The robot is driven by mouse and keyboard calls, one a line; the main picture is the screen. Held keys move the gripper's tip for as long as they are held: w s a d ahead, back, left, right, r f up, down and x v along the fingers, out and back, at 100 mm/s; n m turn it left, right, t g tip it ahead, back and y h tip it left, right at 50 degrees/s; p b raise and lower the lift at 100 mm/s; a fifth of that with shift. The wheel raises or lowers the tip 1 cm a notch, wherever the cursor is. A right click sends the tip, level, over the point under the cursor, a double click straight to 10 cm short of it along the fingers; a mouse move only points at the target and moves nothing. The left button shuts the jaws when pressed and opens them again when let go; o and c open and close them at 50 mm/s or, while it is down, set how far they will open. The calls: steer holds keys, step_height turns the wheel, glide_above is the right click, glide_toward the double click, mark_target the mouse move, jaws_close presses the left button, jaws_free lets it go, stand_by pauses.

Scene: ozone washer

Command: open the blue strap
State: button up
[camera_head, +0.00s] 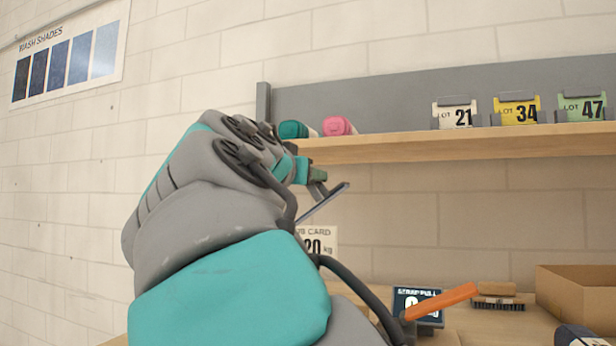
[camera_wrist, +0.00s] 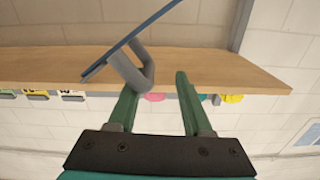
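A thin blue strip (camera_wrist: 130,40), which looks like the blue strap, runs diagonally across the upper part of the wrist view. A grey curved piece (camera_wrist: 140,72) joins its underside and reaches close to my left-hand fingertip; I cannot tell whether they touch. My gripper (camera_wrist: 156,80) has its two green fingers apart, with nothing clearly held between them. In the head view, my gripper (camera_head: 318,184) is just below the shelf's left end, and a slanted blue-grey strip (camera_head: 322,204) shows beside it. My arm hides what lies behind it.
The wooden shelf (camera_head: 450,145) carries a teal item (camera_head: 293,129), a pink item (camera_head: 338,126) and lot cards 21, 34 and 47. Below are a dark display (camera_head: 417,303), an orange handle (camera_head: 440,301), a brush (camera_head: 497,301) and a cardboard box (camera_head: 580,300).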

steer(key=b+v, duration=0.2)
steer(key=v, duration=0.6)
steer(key=shift+s, duration=0.3)
stand_by(0.4)
steer(key=shift+a+b, duration=0.15)
steer(key=shift+b, duration=0.2)
stand_by(0.4)
